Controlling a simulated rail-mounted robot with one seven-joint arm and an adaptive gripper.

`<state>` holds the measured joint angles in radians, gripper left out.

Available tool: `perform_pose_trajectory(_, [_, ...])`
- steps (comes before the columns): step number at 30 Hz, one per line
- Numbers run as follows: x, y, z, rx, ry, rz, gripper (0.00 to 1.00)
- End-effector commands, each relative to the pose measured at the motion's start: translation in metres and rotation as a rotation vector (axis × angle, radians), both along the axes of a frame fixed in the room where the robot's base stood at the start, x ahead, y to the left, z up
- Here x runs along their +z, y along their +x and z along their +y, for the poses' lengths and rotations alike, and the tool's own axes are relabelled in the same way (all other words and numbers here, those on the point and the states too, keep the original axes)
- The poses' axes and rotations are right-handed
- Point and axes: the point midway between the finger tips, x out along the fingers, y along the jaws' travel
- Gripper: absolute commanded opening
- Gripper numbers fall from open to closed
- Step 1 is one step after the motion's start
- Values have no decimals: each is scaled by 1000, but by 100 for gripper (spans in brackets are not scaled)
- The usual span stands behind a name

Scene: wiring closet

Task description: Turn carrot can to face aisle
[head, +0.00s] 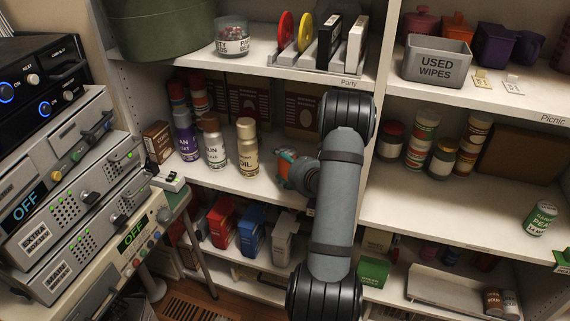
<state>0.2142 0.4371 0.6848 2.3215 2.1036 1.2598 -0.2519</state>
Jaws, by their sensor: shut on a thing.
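My gripper (290,174) is at the end of my grey wrist, left of my forearm, in front of the middle shelf. It is shut on a small orange and teal thing that looks like the carrot can (287,155). The fingers and much of the can are hard to make out. The can's label is not readable, so I cannot tell which way it faces.
Spray cans, with an oil can (247,148) closest, stand left of my gripper. A peas can (540,218) stands on the right shelf. A used wipes bin (436,61) sits above. Colored boxes (222,220) fill the shelf below. Stacked devices (60,180) stand left.

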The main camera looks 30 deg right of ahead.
Motion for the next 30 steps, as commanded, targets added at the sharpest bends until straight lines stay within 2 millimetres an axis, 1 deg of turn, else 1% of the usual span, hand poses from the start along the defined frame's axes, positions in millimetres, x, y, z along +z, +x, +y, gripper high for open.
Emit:
perform_pose_trajectory(10, [-1, 1, 0, 0, -1, -3, 22])
perform_pose_trajectory(11, [-1, 1, 0, 0, -1, -3, 64])
perform_pose_trajectory(22, [-2, 0, 0, 0, -1, -1, 86])
perform_pose_trajectory(30, [-3, 0, 0, 1, 0, 2, 86])
